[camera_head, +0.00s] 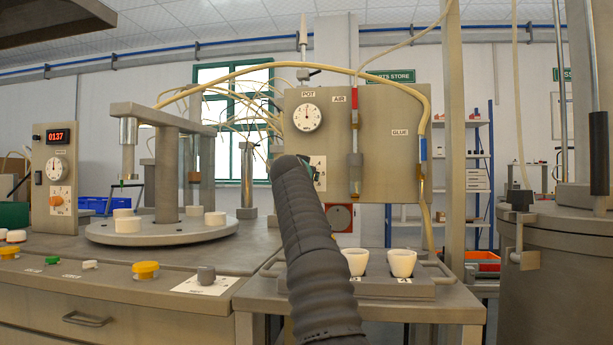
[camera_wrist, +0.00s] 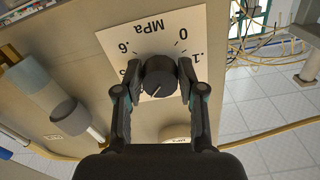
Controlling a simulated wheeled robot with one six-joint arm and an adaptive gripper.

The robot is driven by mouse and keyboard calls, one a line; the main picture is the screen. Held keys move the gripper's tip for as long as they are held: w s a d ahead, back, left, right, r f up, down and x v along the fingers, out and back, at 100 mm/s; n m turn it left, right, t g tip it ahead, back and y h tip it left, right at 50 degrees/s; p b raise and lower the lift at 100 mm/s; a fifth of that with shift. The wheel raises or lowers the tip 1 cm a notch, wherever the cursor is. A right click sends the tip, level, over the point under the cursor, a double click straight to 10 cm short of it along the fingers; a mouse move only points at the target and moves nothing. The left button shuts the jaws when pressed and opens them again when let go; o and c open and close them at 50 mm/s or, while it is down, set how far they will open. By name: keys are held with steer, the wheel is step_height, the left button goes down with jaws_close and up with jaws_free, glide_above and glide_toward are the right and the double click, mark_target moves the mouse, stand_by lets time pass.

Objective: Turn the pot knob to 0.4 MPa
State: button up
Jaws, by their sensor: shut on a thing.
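The pot knob (camera_wrist: 158,77) is a dark round knob on a white scale plate (camera_wrist: 152,34) in the wrist view. The plate reads upside down there, with MPa, .6, 0 and .1 legible; other marks are hidden. My gripper (camera_wrist: 159,68) is shut on the knob, one finger on each side. In the head view my arm hides the knob, and only part of the scale plate (camera_head: 320,172) shows. The POT gauge (camera_head: 307,117) is above, its needle roughly upward.
The grey panel (camera_head: 380,120) also carries the AIR tube (camera_head: 354,130) and a GLUE label. White cups (camera_head: 402,262) stand in a holder below. A round turntable (camera_head: 160,230) is at left, and a large metal drum (camera_head: 555,270) is at right.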

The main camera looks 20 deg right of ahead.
steer(key=shift+f, duration=0.1)
steer(key=o, duration=1.1)
steer(key=shift+o, duration=0.2)
steer(key=v, duration=1.2)
